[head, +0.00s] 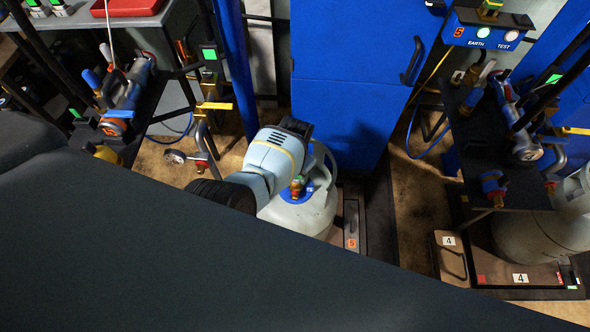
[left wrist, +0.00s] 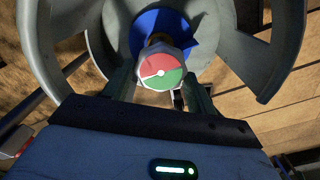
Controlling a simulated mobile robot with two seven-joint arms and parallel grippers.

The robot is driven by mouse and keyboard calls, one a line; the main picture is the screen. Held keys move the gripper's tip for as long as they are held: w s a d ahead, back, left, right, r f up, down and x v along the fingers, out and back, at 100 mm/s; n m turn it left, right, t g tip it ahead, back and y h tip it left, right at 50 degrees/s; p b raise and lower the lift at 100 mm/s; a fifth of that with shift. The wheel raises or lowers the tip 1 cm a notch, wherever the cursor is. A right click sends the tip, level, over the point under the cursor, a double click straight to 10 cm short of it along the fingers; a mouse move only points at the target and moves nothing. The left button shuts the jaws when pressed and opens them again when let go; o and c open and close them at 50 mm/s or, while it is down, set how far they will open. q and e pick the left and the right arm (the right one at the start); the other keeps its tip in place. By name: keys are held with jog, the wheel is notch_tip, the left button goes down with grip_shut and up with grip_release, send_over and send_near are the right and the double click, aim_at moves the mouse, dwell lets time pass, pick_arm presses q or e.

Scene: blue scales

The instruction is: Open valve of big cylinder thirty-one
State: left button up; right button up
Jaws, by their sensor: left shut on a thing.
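My left gripper (left wrist: 161,86) is shut on this knob, one finger on each side. I see no number thirty-one on the cylinder. My right gripper is not in view.
A blue cabinet (head: 345,85) stands right behind the cylinder. At right, another grey cylinder (head: 540,235) stands at a scale marked 4 (head: 520,278), below a dark shelf (head: 490,165) with hoses. A dark shape covers the lower left.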

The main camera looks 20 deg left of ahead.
pick_arm(q)
jog(key=shift+a, duration=0.1)
jog(key=o, duration=1)
notch_tip(320, 180, up, 7)
jog(key=p, duration=0.3)
jog(key=shift+w+f, duration=0.1)
jog(key=shift+f, duration=0.05)
jog(key=shift+r, duration=0.5)
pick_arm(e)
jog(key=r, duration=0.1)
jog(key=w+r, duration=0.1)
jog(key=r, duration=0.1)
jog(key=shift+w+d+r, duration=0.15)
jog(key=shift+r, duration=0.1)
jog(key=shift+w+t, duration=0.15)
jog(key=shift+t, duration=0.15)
